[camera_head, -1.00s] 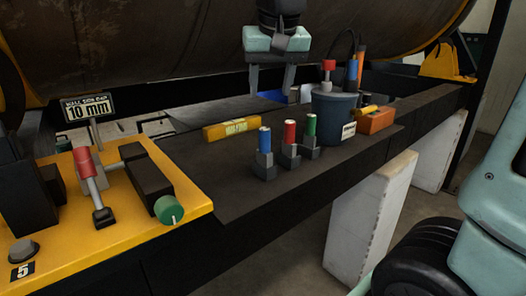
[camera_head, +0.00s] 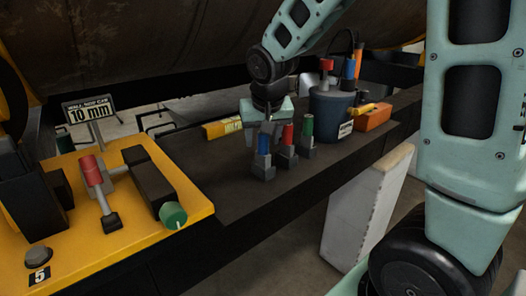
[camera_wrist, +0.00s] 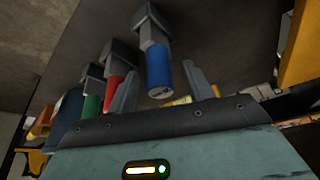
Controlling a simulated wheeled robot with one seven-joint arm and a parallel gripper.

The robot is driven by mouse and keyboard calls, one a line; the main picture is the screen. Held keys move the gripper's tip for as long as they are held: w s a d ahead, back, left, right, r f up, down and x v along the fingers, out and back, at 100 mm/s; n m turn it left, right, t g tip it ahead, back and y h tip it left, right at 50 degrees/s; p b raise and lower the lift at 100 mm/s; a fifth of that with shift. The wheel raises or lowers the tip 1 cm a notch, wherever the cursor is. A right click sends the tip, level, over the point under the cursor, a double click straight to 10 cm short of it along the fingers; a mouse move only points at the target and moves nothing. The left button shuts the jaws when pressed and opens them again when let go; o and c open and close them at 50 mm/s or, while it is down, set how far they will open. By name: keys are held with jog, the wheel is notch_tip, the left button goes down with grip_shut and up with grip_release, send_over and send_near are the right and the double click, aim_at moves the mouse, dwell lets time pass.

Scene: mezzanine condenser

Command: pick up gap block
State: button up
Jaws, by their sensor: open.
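Three small grey blocks with coloured round handles stand in a row on the dark shelf: blue (camera_head: 264,161), red (camera_head: 287,136) and green (camera_head: 307,129). I cannot tell from a label which one is the gap block. My gripper (camera_head: 265,143) is open and points down at the blue-handled block. In the wrist view the blue handle (camera_wrist: 158,72) reaches toward the space between my fingers (camera_wrist: 158,92); I cannot tell if they touch it. The red (camera_wrist: 116,85) and green (camera_wrist: 93,97) handles stand beside the left finger.
A yellow box (camera_head: 222,128) lies behind the row. A dark blue cup (camera_head: 331,114) with tools and an orange box (camera_head: 372,118) stand to the right. A yellow panel (camera_head: 70,215) with a knob and a "10 mm" sign (camera_head: 90,110) is at left. The shelf's front is clear.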

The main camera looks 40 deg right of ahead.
jog(key=shift+f, duration=0.15)
grip_shut()
notch_tip(320, 180, up, 10)
jog(key=b, duration=0.2)
jog(key=shift+b, duration=0.3)
